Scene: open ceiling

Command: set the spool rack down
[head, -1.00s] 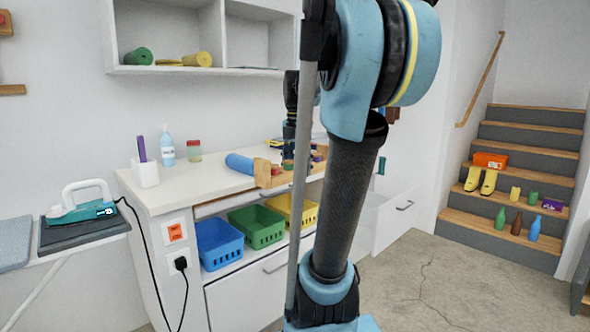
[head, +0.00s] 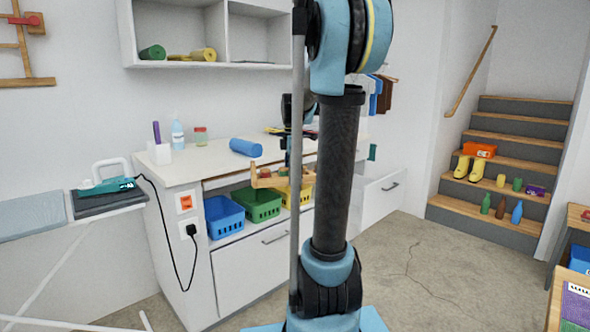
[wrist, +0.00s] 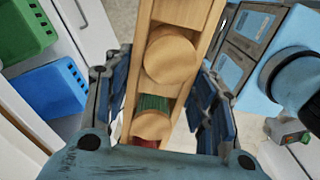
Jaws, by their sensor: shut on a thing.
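The spool rack (head: 266,181) is a light wooden frame with rounded wooden pieces and some coloured thread. In the head view it hangs in front of the worktop's edge, near the green and yellow baskets. My gripper (wrist: 160,105) is shut on the rack, with a blue-grey finger on each side. In the wrist view the rack (wrist: 178,60) runs up between the fingers, with green and red spools near the palm. In the head view my arm hides part of the rack and gripper.
The white worktop (head: 205,165) holds a blue roll (head: 245,147), bottle (head: 178,134) and pen cup (head: 159,152). Below are blue (head: 224,216), green (head: 257,204) and yellow (head: 290,194) baskets. An ironing board (head: 45,222) stands left, stairs (head: 510,150) right. The concrete floor is open.

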